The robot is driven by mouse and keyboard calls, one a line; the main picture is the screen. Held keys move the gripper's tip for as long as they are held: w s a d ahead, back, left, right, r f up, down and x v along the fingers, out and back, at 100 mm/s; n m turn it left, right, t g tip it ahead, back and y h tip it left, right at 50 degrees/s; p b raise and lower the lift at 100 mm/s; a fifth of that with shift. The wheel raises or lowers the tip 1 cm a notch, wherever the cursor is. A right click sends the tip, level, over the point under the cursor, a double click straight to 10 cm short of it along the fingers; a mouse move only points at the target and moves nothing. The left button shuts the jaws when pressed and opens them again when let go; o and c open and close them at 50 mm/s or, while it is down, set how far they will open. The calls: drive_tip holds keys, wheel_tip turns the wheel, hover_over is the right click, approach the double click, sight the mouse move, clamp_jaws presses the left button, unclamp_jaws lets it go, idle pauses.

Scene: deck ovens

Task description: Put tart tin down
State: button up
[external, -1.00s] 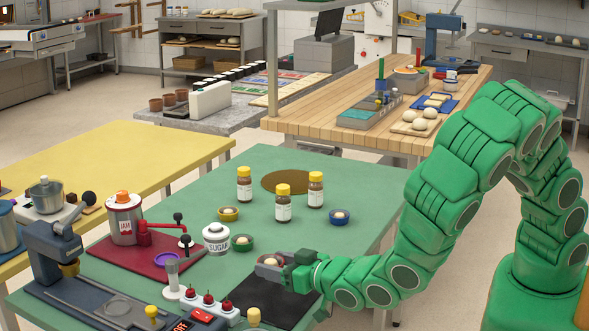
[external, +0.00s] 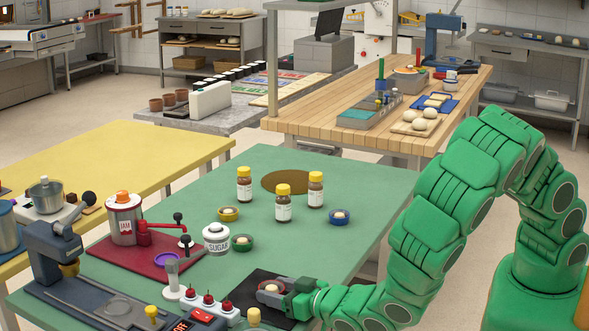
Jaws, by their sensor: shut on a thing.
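My gripper (external: 278,289) is at the end of my green arm, over the black mat (external: 251,300) near the front right of the green table. It is shut on a small reddish tart tin (external: 260,297) with a pale dough ball inside. The tin looks level and is low over the mat. I cannot tell whether its base touches the mat, as the fingers partly hide it.
Other small tins with dough stand on the table (external: 375,185): yellow (external: 228,214), green (external: 242,243) and blue (external: 339,218). Three yellow-capped bottles (external: 283,207) stand behind. A sugar jar (external: 215,239) and a switch box (external: 200,315) are left of the mat.

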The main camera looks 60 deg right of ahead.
sight(282, 292)
drive_tip(key=o, duration=1.1)
drive_tip(key=shift+v, duration=3.6)
drive_tip(key=shift+o, duration=0.6)
drive_tip(key=shift+s+r, duration=0.1)
drive_tip(key=shift+s, duration=0.05)
